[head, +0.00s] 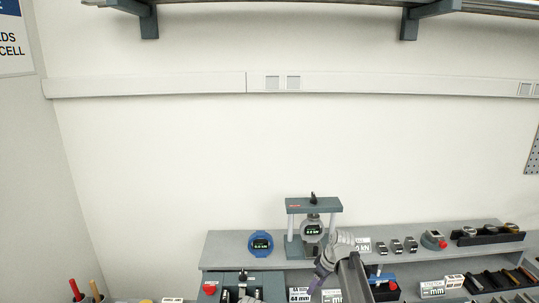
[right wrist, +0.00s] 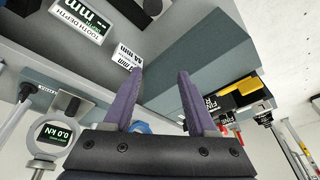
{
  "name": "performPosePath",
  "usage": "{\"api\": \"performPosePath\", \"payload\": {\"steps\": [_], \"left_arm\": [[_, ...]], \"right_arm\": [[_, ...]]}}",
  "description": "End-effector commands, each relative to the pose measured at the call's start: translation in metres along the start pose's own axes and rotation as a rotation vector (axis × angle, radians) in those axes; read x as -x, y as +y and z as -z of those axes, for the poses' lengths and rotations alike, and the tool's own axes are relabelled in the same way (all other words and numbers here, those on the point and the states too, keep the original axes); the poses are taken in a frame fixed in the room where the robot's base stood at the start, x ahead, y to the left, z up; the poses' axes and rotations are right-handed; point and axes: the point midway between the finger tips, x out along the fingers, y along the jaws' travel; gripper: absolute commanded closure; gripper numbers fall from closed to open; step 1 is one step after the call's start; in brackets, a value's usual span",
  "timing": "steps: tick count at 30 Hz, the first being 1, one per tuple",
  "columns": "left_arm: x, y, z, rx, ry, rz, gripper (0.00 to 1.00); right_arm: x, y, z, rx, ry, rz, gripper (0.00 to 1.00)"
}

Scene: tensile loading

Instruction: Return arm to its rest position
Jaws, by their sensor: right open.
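My right arm rises from the bottom of the head view, right of centre. Its gripper (head: 319,277), with purple fingers, is partly hidden by my wrist and sits in front of the shelf unit. In the right wrist view the two fingers (right wrist: 163,82) stand apart with nothing between them. My left gripper does not show.
A small press frame (head: 290,206) with a round gauge (head: 312,229) stands close behind my right arm. A blue round gauge (head: 260,244) is left of it. Clamps, blocks and labels fill the shelf (head: 225,243) to the right.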

Motion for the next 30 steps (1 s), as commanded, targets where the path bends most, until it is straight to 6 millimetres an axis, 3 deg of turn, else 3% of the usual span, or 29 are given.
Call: {"api": "performPosePath", "payload": {"steps": [1,8,12,18,23,30], "left_arm": [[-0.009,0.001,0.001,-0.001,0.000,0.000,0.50],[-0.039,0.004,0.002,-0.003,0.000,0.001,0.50],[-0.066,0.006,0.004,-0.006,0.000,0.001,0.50],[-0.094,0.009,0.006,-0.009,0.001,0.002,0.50],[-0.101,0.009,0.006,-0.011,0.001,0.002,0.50],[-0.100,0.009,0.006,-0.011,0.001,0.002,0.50]], "right_arm": [[-0.009,-0.019,-0.008,-0.009,-0.017,0.004,0.43],[-0.040,-0.102,-0.045,-0.107,-0.126,-0.008,0.43],[-0.062,-0.168,-0.088,-0.197,-0.218,-0.046,0.43],[-0.077,-0.233,-0.146,-0.320,-0.317,-0.137,0.43],[-0.079,-0.252,-0.167,-0.376,-0.348,-0.185,0.43],[-0.078,-0.254,-0.169,-0.390,-0.354,-0.195,0.43]]}}
